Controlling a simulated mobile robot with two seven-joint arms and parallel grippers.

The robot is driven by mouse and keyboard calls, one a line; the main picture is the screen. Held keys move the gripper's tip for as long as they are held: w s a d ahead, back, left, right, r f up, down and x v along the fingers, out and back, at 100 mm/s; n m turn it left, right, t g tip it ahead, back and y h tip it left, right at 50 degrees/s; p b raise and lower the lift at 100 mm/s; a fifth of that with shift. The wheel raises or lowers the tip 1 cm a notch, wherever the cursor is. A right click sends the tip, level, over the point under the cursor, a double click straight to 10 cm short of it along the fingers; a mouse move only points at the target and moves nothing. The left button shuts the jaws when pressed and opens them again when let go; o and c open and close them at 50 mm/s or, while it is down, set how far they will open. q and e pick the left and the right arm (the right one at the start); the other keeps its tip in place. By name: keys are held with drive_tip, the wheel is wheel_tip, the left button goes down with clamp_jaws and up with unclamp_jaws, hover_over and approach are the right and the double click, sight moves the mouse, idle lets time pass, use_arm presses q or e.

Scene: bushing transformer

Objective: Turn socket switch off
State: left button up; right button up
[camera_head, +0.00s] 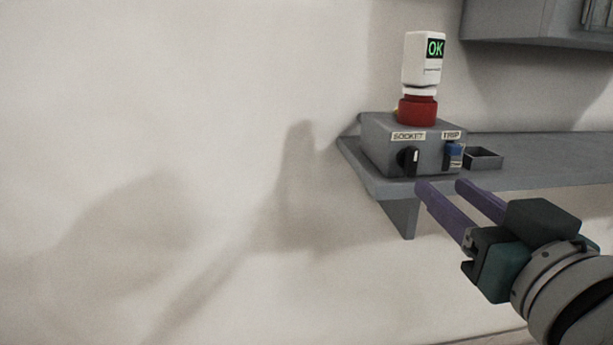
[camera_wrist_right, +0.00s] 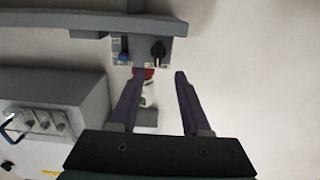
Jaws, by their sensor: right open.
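The socket switch (camera_head: 408,160) is a black rotary knob with a white mark on the front of a grey box (camera_head: 380,150), under a "SOCKET" label. The mark looks near upright. It also shows in the right wrist view as a dark knob (camera_wrist_right: 157,51), where the scene appears upside down. My right gripper (camera_head: 441,184) is open and empty, with two purple fingers pointing toward the box. Its fingertips appear just below the box front, apart from the knob as far as I can tell. My left gripper is out of view.
A blue trip switch (camera_head: 455,156) sits right of the knob. A red socket (camera_head: 417,111) on the box holds a white device (camera_head: 424,60) showing "OK". The box stands on a grey shelf (camera_head: 540,165) with a small dark tray (camera_head: 483,158). A grey cabinet (camera_head: 530,22) hangs above.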

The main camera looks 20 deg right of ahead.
sight(414, 161)
drive_tip(key=x, duration=0.9)
drive_tip(key=shift+d+r, duration=0.1)
drive_tip(key=shift+d, duration=0.15)
clamp_jaws()
